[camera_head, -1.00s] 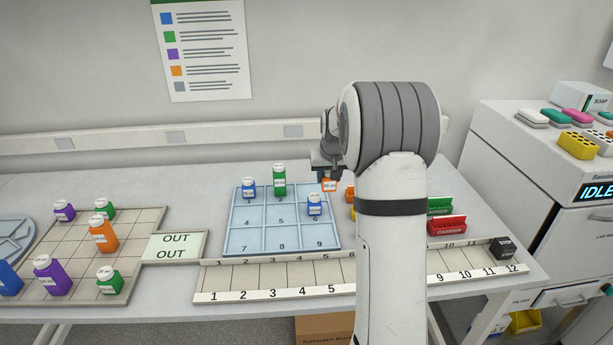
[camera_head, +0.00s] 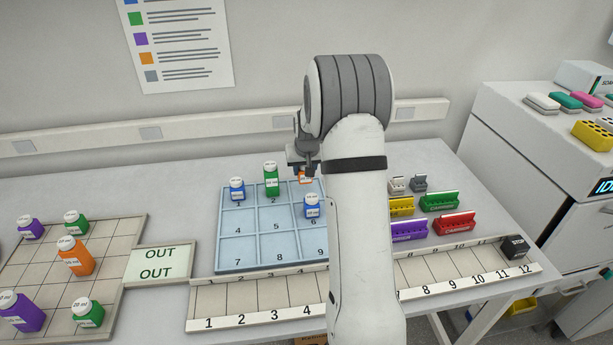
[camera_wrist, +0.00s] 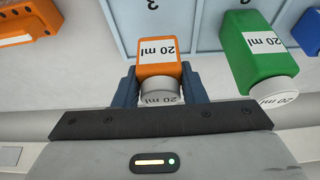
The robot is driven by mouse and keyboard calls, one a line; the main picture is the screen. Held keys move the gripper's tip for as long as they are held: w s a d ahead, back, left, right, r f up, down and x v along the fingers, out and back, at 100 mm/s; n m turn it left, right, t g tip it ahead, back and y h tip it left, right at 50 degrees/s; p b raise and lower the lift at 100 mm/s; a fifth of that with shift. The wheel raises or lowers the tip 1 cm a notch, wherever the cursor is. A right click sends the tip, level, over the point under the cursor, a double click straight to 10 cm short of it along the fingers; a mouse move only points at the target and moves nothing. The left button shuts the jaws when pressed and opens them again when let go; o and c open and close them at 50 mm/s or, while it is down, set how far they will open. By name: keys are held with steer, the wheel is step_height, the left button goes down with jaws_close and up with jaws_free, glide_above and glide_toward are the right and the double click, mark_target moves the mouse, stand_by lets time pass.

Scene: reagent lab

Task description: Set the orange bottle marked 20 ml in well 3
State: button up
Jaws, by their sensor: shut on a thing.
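The orange bottle (camera_wrist: 158,52) marked 20 ml with a white cap is between the blue fingers of my gripper (camera_wrist: 159,86), which is shut on it. In the wrist view it lies over the edge of the pale blue numbered tray (camera_wrist: 118,12), in line with the label 3. In the head view the orange bottle (camera_head: 305,181) shows at the tray's back right corner, mostly hidden by my arm. My gripper (camera_head: 307,168) is above it there. I cannot tell whether the bottle touches the tray (camera_head: 232,267).
A green 20 ml bottle (camera_head: 271,181) stands in well 2, close beside the held bottle. Blue bottles stand in well 1 (camera_head: 237,188) and well 6 (camera_head: 312,205). An orange rack (camera_wrist: 22,28) and other coloured racks are right of the tray. The numbered strip (camera_head: 250,300) lies in front.

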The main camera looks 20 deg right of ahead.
step_height(320, 180, down, 4)
steer(key=shift+s+d+r+p, duration=0.1)
steer(key=shift+r+p, duration=0.15)
steer(key=shift+p, duration=0.05)
steer(key=shift+s+r, duration=0.1)
steer(key=shift+f, duration=0.2)
steer(key=o, duration=1)
steer(key=shift+r, duration=0.15)
